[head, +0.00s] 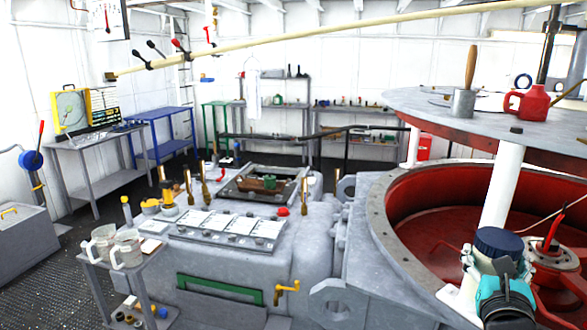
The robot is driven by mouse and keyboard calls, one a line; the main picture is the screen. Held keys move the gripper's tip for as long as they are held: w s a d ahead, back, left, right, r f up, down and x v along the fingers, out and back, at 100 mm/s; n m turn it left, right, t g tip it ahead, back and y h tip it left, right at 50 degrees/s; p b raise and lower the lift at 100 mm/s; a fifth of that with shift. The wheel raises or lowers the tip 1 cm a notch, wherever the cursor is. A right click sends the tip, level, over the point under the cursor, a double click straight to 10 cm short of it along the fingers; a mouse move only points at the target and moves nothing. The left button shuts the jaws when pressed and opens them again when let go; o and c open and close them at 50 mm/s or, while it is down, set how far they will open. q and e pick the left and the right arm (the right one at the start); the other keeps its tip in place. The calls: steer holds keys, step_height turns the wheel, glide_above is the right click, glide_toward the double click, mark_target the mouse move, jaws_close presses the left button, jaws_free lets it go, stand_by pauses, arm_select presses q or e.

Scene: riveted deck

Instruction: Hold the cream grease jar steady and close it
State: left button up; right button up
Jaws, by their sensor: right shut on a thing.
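My right gripper (500,276), teal and dark, is at the lower right, above the red-lined round basin. It is shut on a pale body that appears to be the cream grease jar (482,266). A dark blue round piece, apparently its lid (499,240), sits at the top of the pale body. I cannot tell whether it is seated tightly. The gripper hides much of the jar's lower part. My left gripper is not in view.
A raised grey round top (430,103) bears a red jug (529,103) and a metal pot with a wooden handle (463,102). A grey machine block with levers fills the middle. A small cart (100,268) with clear jugs stands at the left.

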steer(key=s+a+f+n+t+y, duration=0.1)
steer(key=s+a+f+n+y, duration=0.4)
steer(key=s+a+f, duration=1)
steer(key=shift+a+f+t+y, duration=0.4)
steer(key=shift+a+f+y, duration=0.2)
steer(key=shift+f+y, duration=0.95)
steer(key=shift+f, duration=0.1)
steer(key=w+a+n+g+y, duration=0.2)
steer(key=w+a+n+y, duration=0.1)
steer(key=a, duration=0.4)
steer(key=w+a+r+n+g+y, duration=0.1)
steer(key=w+a+n+g+y, duration=0.1)
steer(key=a+n+y, duration=0.3)
steer(key=w+a+y, duration=0.1)
steer(key=a+y, duration=0.1)
steer(key=y, duration=0.1)
